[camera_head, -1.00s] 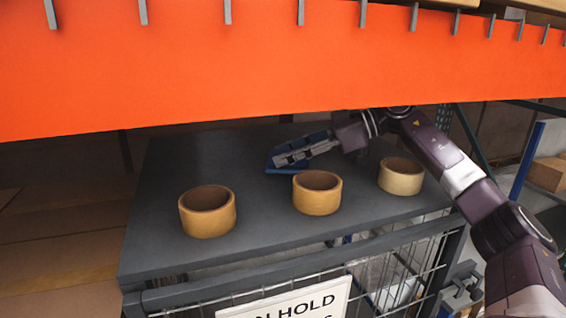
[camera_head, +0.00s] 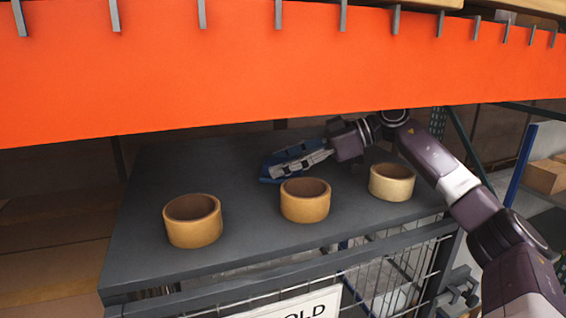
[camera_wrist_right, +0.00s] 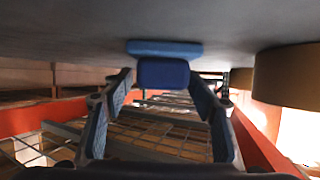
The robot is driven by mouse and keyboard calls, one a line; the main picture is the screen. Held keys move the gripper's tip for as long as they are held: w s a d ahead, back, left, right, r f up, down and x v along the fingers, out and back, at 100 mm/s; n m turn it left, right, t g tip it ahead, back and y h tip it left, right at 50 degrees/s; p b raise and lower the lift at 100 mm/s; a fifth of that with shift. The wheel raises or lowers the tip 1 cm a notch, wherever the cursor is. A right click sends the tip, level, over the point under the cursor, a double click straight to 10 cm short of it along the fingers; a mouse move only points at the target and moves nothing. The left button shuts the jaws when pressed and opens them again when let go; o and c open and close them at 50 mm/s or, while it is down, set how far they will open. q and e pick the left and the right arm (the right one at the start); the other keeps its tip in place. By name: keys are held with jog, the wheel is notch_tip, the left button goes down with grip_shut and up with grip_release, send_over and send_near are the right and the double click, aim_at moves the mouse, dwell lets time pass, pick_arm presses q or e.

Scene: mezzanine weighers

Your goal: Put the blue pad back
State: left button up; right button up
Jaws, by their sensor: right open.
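The blue pad (camera_head: 266,171) lies on the dark grey table top, behind the row of tan rings, and is partly hidden by my right gripper. In the right wrist view, the blue pad (camera_wrist_right: 165,48) shows as a lighter flat piece against the grey surface with a darker block on it. My right gripper (camera_head: 277,168) reaches in from the right, low over the table. In the wrist view its open fingers (camera_wrist_right: 163,82) stand on either side of the line to the block. I cannot tell whether they touch it. My left gripper is not in view.
Three tan rings stand on the table: left (camera_head: 193,221), middle (camera_head: 305,200) and right (camera_head: 392,182). The middle one is close in front of the gripper. An orange beam (camera_head: 280,75) crosses above. The table's left part is clear. A mesh side with a sign (camera_head: 300,305) is below.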

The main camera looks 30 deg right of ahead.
jog(key=v, duration=0.7)
jog(key=shift+s+d+r+b, duration=0.15)
jog(key=shift+d+r+b, duration=0.05)
jog(key=shift+b, duration=0.2)
